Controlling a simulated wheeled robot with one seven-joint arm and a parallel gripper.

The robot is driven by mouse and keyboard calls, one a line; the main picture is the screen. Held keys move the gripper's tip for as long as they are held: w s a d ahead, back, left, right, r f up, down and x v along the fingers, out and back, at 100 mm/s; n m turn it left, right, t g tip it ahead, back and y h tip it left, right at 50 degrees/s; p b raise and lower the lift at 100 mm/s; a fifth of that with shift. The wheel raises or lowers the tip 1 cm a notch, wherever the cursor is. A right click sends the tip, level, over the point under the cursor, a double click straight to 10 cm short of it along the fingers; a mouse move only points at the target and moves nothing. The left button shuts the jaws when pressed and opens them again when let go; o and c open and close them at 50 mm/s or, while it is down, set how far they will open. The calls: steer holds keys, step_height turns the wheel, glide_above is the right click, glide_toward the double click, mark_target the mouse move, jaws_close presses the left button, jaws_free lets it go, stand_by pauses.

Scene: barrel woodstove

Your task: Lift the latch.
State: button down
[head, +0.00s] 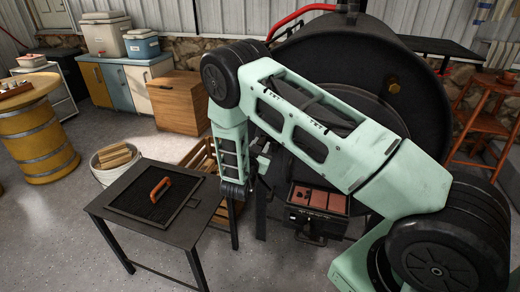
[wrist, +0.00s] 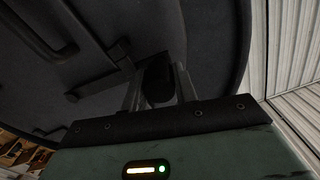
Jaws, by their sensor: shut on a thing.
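The black barrel woodstove (head: 425,100) stands behind my arm, and its dark front fills much of the wrist view (wrist: 215,35). In the wrist view my gripper (wrist: 157,92) has its two fingers on either side of a dark, rounded grip, which appears to be the latch (wrist: 157,80). The fingers are closed on it. A dark bar and bracket lie on the stove front just left of the fingers. In the head view my gripper (head: 260,165) is at the stove front, left of centre, and my arm hides most of the latch area.
A dark metal table (head: 130,225) with an orange-handled screen stands at the left front. A wooden crate (head: 200,160) and a white bucket of wood (head: 115,165) stand behind it. A dark box with reddish bricks (head: 318,200) sits below my forearm. Floor is clear at front left.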

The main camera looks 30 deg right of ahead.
steer(key=s+d+r+m+b, duration=0.1)
steer(key=s+d+r+m, duration=0.1)
steer(key=r+m, duration=0.2)
steer(key=s+d+r+m+b, duration=0.1)
steer(key=s+r+m, duration=0.2)
steer(key=r+m, duration=0.2)
steer(key=shift+d+r, duration=0.4)
steer(key=shift+r, duration=0.75)
steer(key=c, duration=1.1)
jaws_free()
steer(key=b+v, duration=0.2)
steer(key=v, duration=1.5)
steer(key=shift+s+a, duration=0.1)
steer(key=shift+a, duration=0.05)
